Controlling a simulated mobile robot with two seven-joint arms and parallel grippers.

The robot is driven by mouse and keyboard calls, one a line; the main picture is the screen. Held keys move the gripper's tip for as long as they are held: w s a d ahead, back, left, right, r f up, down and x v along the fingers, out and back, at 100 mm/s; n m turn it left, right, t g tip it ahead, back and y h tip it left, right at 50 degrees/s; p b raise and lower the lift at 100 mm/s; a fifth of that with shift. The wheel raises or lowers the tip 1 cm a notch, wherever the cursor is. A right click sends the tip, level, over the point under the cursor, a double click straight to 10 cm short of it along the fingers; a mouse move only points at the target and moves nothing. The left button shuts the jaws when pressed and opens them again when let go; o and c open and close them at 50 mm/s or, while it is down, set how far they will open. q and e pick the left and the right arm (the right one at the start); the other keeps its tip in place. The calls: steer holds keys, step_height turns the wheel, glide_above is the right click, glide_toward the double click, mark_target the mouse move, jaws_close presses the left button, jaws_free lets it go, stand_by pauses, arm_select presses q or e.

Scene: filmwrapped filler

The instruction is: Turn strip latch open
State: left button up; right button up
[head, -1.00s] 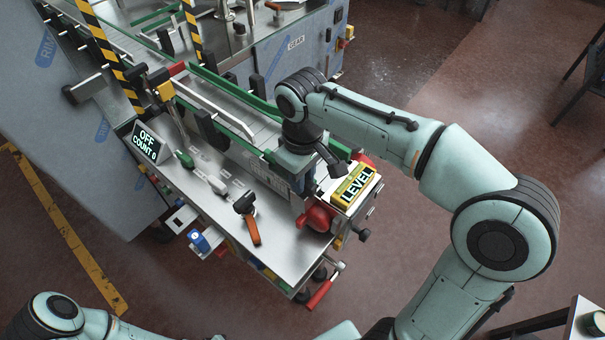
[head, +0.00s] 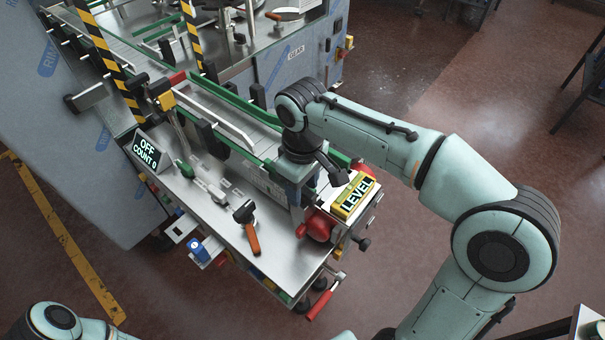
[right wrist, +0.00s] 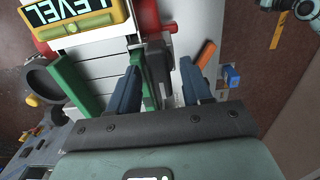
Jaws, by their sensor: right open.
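My right gripper (head: 298,193) points down over the near end of the bench's conveyor, beside a red knob (head: 318,226) and a yellow LEVEL box (head: 353,197). In the right wrist view its two blue fingers (right wrist: 158,72) are apart. A grey upright part (right wrist: 158,62) and a green rail (right wrist: 138,55) show between and beyond them; contact cannot be told. No part is clearly identifiable as the strip latch; the arm and gripper hide part of the conveyor end. My left gripper is out of view; only part of its arm shows at the bottom left.
An orange-handled tool (head: 250,236) lies on the steel bench top (head: 215,215). A red-handled lever (head: 322,301) juts below the front edge.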

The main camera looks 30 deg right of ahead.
mark_target(302, 189)
step_height(302, 189, up, 8)
steer(key=shift+w+r+p, duration=0.15)
steer(key=shift+r+p, duration=0.05)
steer(key=shift+p, duration=0.4)
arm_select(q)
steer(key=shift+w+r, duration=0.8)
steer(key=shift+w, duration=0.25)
arm_select(e)
step_height(302, 189, up, 5)
steer(key=shift+f, duration=0.1)
